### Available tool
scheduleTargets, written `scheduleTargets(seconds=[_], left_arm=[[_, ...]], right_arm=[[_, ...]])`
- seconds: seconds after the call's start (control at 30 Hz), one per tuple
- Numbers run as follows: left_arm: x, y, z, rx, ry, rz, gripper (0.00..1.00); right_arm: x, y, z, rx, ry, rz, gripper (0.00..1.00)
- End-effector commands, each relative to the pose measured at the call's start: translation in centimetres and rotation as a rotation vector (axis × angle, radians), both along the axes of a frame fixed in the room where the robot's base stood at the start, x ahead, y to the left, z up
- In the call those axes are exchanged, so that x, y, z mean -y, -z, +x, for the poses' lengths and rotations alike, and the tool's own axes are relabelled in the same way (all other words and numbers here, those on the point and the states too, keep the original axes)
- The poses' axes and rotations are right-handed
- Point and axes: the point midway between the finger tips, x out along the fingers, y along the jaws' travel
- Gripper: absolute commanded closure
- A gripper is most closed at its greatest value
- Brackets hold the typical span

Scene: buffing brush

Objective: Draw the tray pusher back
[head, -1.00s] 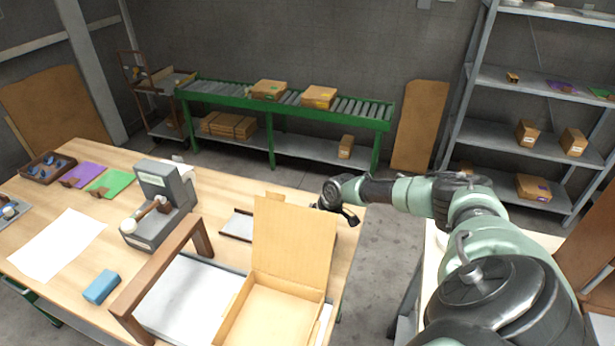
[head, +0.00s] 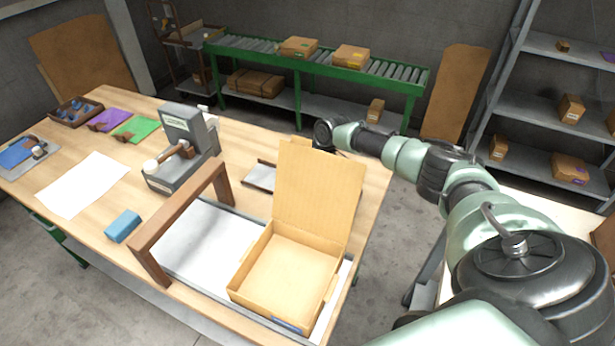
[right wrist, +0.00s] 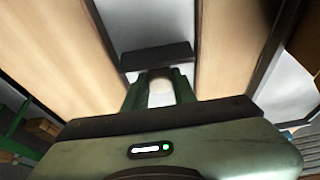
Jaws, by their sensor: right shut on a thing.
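The tray pusher shows in the right wrist view as a dark crossbar (right wrist: 157,57) over a pale tray channel (right wrist: 150,22), with a pale round knob (right wrist: 160,93) nearer me. My right gripper (right wrist: 160,85) has its green fingers on both sides of that knob and is shut on it. In the head view a tray end (head: 261,177) shows left of the raised box lid. My right wrist is behind the top of that lid, so the fingers and the pusher are hidden there. My left gripper is in neither current view.
An open cardboard box (head: 285,265) stands on a pale plate with its lid (head: 318,190) raised. A brown wooden arch (head: 182,218) and a grey press (head: 184,150) stand to its left. A blue block (head: 123,226) lies near the front edge.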

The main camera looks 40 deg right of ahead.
Motion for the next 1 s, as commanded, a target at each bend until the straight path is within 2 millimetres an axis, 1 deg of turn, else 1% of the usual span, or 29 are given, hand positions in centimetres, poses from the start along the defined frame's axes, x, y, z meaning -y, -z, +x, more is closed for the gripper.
scheduleTargets(seconds=[0.1, 0.13, 0.17, 0.2, 0.57, 0.67, 0.9, 1.0], left_arm=[[0.0, -0.1, 0.0, 0.000, 0.000, 0.000, 0.64], [0.0, -0.1, 0.0, 0.000, 0.000, 0.000, 0.64], [0.0, -0.1, 0.0, 0.000, 0.000, 0.000, 0.64], [0.0, -0.1, 0.0, 0.000, 0.000, 0.000, 0.64], [0.0, 0.0, 0.0, 0.000, 0.000, 0.000, 0.64], [0.0, 0.1, 0.0, 0.000, 0.000, 0.000, 0.64], [0.0, 0.6, 0.0, 0.000, 0.001, 0.000, 0.64], [0.0, 0.8, 0.0, 0.000, 0.001, 0.000, 0.64]], right_arm=[[0.2, -0.1, -0.1, -0.001, 0.003, -0.002, 1.00], [0.2, -0.1, -0.1, -0.001, 0.003, -0.002, 0.71], [0.2, -0.1, -0.1, -0.001, 0.003, -0.002, 0.62], [0.2, -0.1, -0.1, -0.002, 0.002, -0.001, 0.52], [0.2, -0.2, -0.1, -0.001, 0.001, 0.000, 0.52], [0.4, -1.1, -0.4, 0.002, 0.001, -0.001, 0.52], [1.1, -4.7, -1.9, 0.001, 0.000, -0.003, 0.52], [1.4, -6.0, -2.3, 0.000, 0.002, -0.002, 0.52]])
